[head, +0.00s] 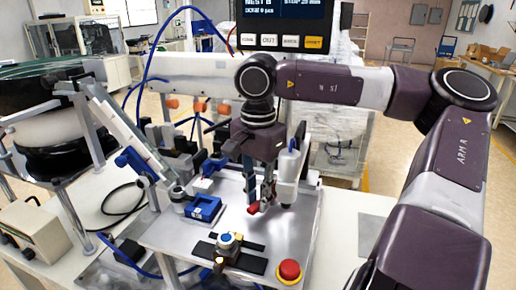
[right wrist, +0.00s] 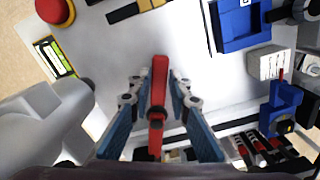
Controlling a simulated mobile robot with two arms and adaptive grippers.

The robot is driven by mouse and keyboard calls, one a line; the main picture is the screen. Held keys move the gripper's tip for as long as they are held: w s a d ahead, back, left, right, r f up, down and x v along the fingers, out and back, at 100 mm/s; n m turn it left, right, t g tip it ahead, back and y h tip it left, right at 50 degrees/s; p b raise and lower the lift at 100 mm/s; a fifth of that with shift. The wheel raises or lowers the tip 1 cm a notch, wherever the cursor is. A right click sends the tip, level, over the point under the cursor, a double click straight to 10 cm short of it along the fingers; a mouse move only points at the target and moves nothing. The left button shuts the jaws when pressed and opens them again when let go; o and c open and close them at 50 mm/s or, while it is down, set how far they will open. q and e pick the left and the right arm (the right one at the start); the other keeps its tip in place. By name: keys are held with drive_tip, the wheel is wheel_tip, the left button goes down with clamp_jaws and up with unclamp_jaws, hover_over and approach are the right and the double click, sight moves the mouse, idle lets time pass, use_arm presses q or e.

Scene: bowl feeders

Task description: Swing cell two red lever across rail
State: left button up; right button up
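The red lever (head: 254,208) shows in the head view low over the metal plate, just below my right gripper (head: 262,190). In the right wrist view the red lever (right wrist: 159,85) points away between the two fingers of my right gripper (right wrist: 154,88). The fingers are apart, with a gap visible on each side of the lever, so the gripper is open around it. Whether a finger touches the lever cannot be told. The rail across which the lever swings cannot be made out for certain. My left gripper is not in view.
A red push button (head: 289,270) stands at the plate's front right. A blue fixture (head: 204,209) is to the left. A white cylinder-like unit (head: 288,172) stands close right of my gripper. A bowl feeder (head: 45,110) is at far left. The plate's front middle holds black bars.

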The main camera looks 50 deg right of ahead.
drive_tip(key=o, duration=0.3)
drive_tip(key=shift+o, duration=0.2)
wheel_tip(320, 180, up, 12)
idle(0.4)
drive_tip(key=shift+c, duration=0.3)
